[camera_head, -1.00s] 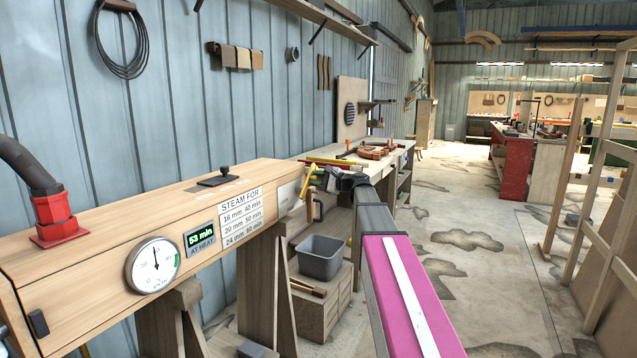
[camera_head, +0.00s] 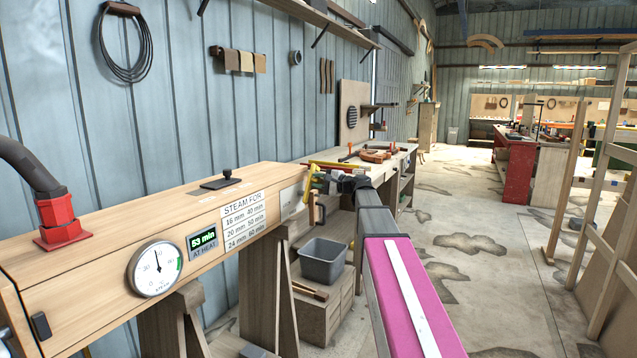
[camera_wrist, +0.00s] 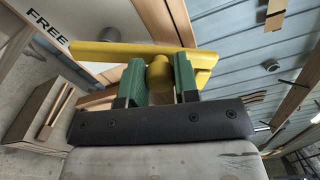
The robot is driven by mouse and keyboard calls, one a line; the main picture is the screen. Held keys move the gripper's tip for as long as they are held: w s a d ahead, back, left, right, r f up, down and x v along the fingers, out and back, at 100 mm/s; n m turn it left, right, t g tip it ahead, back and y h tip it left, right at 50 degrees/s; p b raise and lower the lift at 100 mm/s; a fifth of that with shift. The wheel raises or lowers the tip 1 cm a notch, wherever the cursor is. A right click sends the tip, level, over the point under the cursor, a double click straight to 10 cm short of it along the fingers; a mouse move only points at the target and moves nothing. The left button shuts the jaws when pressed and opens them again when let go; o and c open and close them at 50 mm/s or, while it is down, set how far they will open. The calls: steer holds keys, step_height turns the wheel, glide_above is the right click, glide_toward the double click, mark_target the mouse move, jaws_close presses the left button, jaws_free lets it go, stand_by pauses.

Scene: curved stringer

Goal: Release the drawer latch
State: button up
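A yellow bar-shaped handle (camera_wrist: 110,50) with a rounded middle stem (camera_wrist: 159,72) fills the upper part of the wrist view. In the head view the yellow handle (camera_head: 310,180) stands at the far right end of the wooden steam box (camera_head: 110,245). My gripper (camera_wrist: 160,80) has green finger pads, one on each side of the stem, with almost no gap seen. It appears shut on the stem. In the head view my gripper (camera_head: 325,183) is small and partly hidden by my arm. The latch behind the handle is not clearly seen.
A panel marked FREE (camera_wrist: 45,25) shows in the wrist view. A grey bin (camera_head: 322,260) stands on a wooden chest (camera_head: 325,310) below the box end. A workbench (camera_head: 390,160) with tools lies beyond.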

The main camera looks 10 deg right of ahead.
steer(key=o, duration=0.4)
steer(key=v, duration=1)
steer(key=shift+s+d, duration=0.25)
steer(key=shift+s, duration=0.05)
steer(key=s+a+f+n+g+h, duration=0.1)
steer(key=s+a+f+g+h, duration=0.15)
steer(key=f, duration=0.55)
steer(key=s+a+f+n+g+h, duration=0.1)
steer(key=s+a+f, duration=0.25)
steer(key=f, duration=0.45)
steer(key=s+a+f+n+g+h, duration=0.2)
steer(key=s+f, duration=0.2)
steer(key=f, duration=0.4)
steer(key=s+f+n+g+h, duration=0.1)
steer(key=s+f+n+h, duration=0.1)
steer(key=s+f, duration=0.4)
steer(key=s+d+f+n+g+h, duration=0.1)
steer(key=s+f+n+g+h, duration=0.1)
steer(key=s+f+h, duration=0.2)
steer(key=s+f+n+g+h, duration=0.2)
steer(key=s+f+h, duration=0.1)
steer(key=s+f, duration=0.5)
steer(key=shift+s+d+f, duration=0.2)
steer(key=shift+d+f, duration=0.15)
steer(key=shift+f, duration=0.05)
